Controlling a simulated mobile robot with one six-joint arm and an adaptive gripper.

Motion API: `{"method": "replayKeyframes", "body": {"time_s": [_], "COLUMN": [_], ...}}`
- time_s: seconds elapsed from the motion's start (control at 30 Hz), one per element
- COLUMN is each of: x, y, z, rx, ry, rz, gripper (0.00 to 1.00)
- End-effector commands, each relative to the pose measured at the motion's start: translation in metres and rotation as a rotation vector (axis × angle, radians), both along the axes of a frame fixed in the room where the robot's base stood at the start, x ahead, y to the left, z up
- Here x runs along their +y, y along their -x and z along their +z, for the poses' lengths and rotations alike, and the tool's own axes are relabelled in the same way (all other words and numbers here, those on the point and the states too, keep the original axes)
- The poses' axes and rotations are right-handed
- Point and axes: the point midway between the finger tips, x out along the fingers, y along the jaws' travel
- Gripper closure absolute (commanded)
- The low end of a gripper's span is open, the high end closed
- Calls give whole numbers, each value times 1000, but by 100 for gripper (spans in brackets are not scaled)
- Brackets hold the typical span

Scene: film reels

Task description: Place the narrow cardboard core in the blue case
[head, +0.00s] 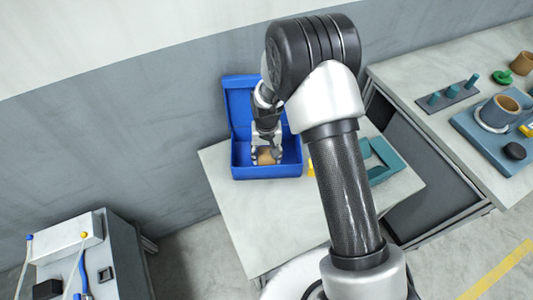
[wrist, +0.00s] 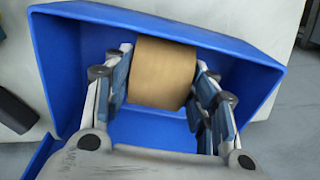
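The blue case (head: 240,173) stands open on the pale table, its lid raised at the back; its wall also shows in the wrist view (wrist: 90,15). A tan cardboard core (wrist: 164,72) is inside the case walls, low down, and it shows in the head view (head: 265,157) too. My gripper (head: 267,148) reaches down into the case. In the wrist view, its fingers (wrist: 163,75) lie against both sides of the core and appear shut on it. Whether the core touches the case floor cannot be told.
A teal frame (head: 384,172) lies to the right on the same table, partly behind my arm. The right-hand bench holds a blue tray (head: 470,132) with a wider core (head: 499,111), a peg rack (head: 449,97) and another small core (head: 522,63). A grey cabinet (head: 105,255) stands at lower left.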

Motion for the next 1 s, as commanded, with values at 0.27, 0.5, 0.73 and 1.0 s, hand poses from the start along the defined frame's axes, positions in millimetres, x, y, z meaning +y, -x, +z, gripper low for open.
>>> {"method": "replayKeyframes", "body": {"time_s": [0.27, 0.5, 0.73, 1.0], "x": [0, 0, 0, 0], "y": [0, 0, 0, 0], "z": [0, 1, 28, 88], "rx": [0, 0, -3, -4], "ry": [0, 0, -1, -1], "rz": [0, 0, 0, 0], "gripper": [31, 31, 31, 31]}}
